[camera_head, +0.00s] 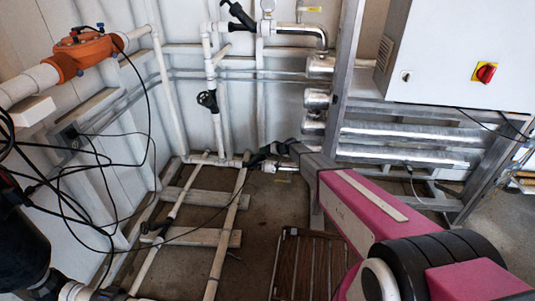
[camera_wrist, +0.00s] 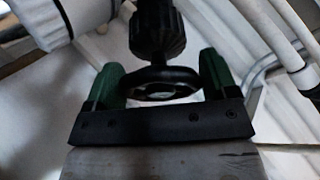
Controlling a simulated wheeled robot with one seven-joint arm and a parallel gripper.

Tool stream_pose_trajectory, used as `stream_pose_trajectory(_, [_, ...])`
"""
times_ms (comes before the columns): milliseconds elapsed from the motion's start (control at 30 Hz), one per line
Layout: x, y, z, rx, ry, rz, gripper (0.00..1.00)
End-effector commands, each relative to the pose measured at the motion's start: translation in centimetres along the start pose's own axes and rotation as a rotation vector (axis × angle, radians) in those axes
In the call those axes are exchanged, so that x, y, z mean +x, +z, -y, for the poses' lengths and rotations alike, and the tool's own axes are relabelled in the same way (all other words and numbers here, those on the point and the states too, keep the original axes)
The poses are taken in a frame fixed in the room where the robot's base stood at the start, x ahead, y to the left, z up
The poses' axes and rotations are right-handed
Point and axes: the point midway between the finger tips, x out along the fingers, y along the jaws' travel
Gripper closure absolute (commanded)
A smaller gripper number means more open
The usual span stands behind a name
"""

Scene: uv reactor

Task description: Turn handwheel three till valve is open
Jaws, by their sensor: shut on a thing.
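In the wrist view, a black handwheel (camera_wrist: 180,74) sits between the two green fingers of my gripper (camera_wrist: 160,78). The gripper is shut on its rim, one finger on each side. A dark ribbed valve neck (camera_wrist: 158,35) rises behind the wheel. In the head view, my pink arm reaches from the lower right to the pipes at the low middle, where my dark gripper (camera_head: 268,154) is small and partly hidden by the arm. The held wheel cannot be made out clearly there. No number or open mark shows on it.
Another black handwheel (camera_head: 208,100) sits on a vertical white pipe further up. Black lever handles (camera_head: 238,15) are at the top. A white cabinet (camera_head: 460,55) with a red switch (camera_head: 485,72) stands at the right. Loose black cables (camera_head: 95,165) hang at the left.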

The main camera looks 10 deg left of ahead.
Motion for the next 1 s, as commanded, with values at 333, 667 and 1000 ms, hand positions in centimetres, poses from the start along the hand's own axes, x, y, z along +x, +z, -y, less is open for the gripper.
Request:
stream_pose_trajectory(333, [-0.04,0.18,-0.04,-0.16,-0.055,0.004,0.44])
stream_pose_trajectory(667, [-0.07,0.22,-0.04,-0.198,-0.068,0.005,0.44])
stream_pose_trajectory(1000, [-0.07,0.24,-0.06,-0.197,-0.067,0.005,0.16])
